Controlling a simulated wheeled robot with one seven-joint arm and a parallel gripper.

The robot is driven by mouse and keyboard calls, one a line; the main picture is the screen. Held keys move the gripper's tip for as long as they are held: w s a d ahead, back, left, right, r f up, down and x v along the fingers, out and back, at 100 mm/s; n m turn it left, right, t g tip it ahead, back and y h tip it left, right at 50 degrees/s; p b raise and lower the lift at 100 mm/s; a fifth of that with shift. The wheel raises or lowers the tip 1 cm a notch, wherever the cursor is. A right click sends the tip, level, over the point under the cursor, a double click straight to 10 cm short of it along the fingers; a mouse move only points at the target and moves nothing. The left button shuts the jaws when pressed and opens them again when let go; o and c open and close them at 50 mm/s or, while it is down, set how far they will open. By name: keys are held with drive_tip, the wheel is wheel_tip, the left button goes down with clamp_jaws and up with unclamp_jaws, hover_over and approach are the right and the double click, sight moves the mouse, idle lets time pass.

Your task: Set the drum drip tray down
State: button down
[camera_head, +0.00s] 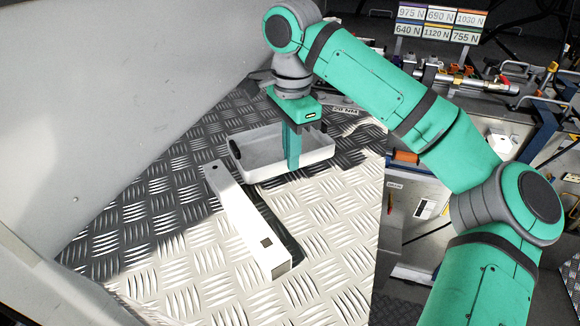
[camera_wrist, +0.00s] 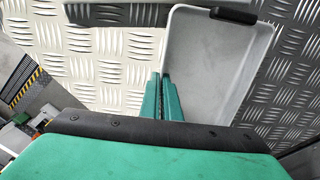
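The drum drip tray is a shallow pale grey tray (camera_head: 262,143) with dark grips at its ends, over the ribbed metal floor. It also shows in the wrist view, right of centre (camera_wrist: 205,60). My gripper (camera_head: 291,165) points down at the tray's near long side. In the wrist view, my two teal fingers (camera_wrist: 168,97) are close together with the tray's side rim running between them, so they look shut on it. The tray looks about level. I cannot tell whether its underside touches the floor or hangs just above it.
A long white beam (camera_head: 240,215) lies on the metal floor (camera_head: 190,270) just left of and nearer than the tray. A pale curved wall (camera_head: 90,90) rises at left. A workbench with fittings and labelled plates (camera_head: 438,22) stands at right. Floor nearer the front is bare.

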drive_tip(key=shift+w+a+f, duration=0.15)
drive_tip(key=shift+w+f, duration=0.1)
drive_tip(key=shift+f, duration=1.65)
drive_tip(key=shift+f, duration=0.1)
drive_tip(key=c, duration=2)
unclamp_jaws()
